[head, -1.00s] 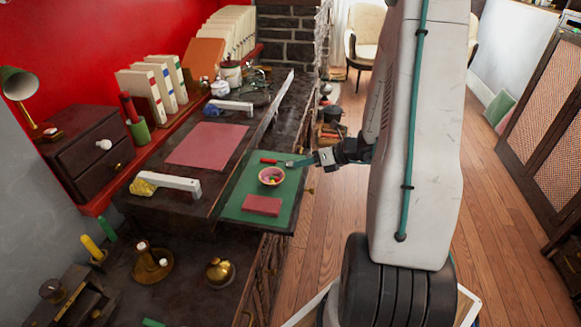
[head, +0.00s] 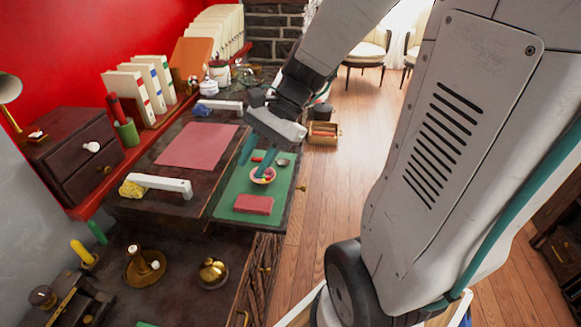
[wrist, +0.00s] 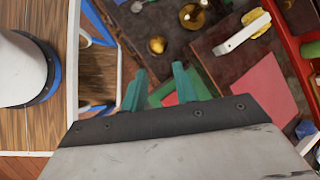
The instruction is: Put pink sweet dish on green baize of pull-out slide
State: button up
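The pink sweet dish (head: 268,179), a small round bowl with coloured sweets in it, rests on the green baize (head: 225,207) of the pull-out slide. My gripper (head: 248,158) is above the slide, its teal fingers pointing down and spread apart with nothing between them. The dish is not seen there and is probably hidden by the gripper body.
A red folded piece (head: 253,205) lies on the baize's near part. A pink mat (head: 198,146) and a white-handled tool (head: 165,184) lie on the desk. A brass pot (head: 213,271) stands nearer.

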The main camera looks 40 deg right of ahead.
jog(key=s+a+r+n+h, duration=0.1)
jog(key=s+r+n+h, duration=0.2)
jog(key=s+n, duration=0.3)
jog(key=s+a+r+n+h, duration=0.1)
jog(key=s+r+n+h, duration=0.2)
jog(key=s+n, duration=0.3)
jog(key=shift+s+r+n+h, duration=0.15)
jog(key=shift+s+n+h, duration=0.25)
jog(key=shift+n, duration=0.8)
jog(key=shift+w, duration=0.1)
